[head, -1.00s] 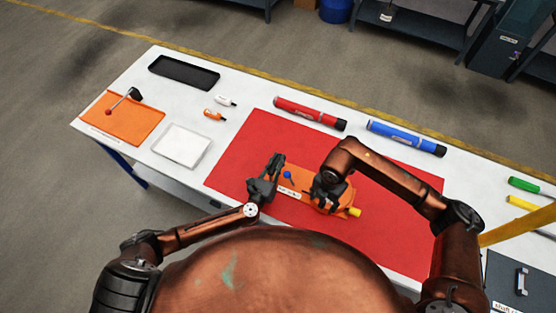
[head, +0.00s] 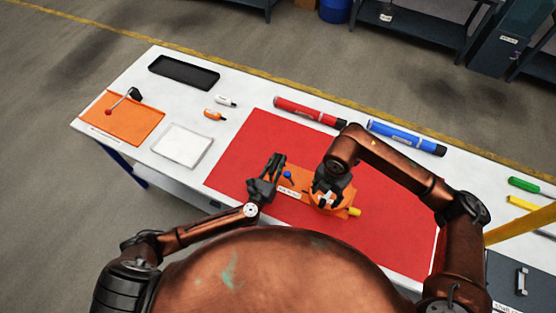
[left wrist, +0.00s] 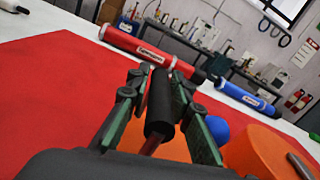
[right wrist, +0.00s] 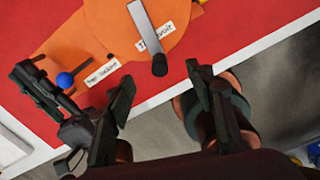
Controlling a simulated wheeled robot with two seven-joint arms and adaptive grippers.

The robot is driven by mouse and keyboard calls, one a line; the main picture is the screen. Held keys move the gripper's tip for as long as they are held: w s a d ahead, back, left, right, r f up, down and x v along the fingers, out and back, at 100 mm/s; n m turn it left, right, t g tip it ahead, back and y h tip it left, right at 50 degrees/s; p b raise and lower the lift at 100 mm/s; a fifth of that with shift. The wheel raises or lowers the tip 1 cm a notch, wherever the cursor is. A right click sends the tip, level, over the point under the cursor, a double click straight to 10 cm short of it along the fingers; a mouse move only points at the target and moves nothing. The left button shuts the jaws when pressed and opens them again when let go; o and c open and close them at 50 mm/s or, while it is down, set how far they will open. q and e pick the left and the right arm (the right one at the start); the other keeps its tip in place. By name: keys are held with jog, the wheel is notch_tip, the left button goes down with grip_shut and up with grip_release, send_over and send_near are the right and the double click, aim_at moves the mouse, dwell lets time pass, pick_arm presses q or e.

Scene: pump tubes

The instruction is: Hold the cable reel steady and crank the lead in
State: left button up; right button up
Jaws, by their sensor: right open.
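The orange cable reel (head: 306,186) lies on the red mat, with a blue ball knob (head: 287,174) on its left part and a yellow piece (head: 355,212) at its right end. My left gripper (head: 275,163) is at the reel's left end. In the left wrist view its fingers are closed around an upright black handle (left wrist: 161,103). My right gripper (head: 328,194) is above the reel's round right part. In the right wrist view its fingers are apart and empty, and the grey crank arm with its black grip (right wrist: 159,65) lies beyond the fingertips.
A red tube (head: 308,113) and a blue tube (head: 405,138) lie behind the mat. A white tray (head: 182,146), a black tray (head: 184,73) and an orange board (head: 115,120) are at left. The red mat (head: 390,225) is bare around the reel.

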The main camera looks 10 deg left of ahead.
pick_arm(q)
jog(key=o, duration=0.4)
jog(key=shift+c, duration=0.2)
jog(key=v, duration=1.2)
jog(key=shift+r, duration=0.1)
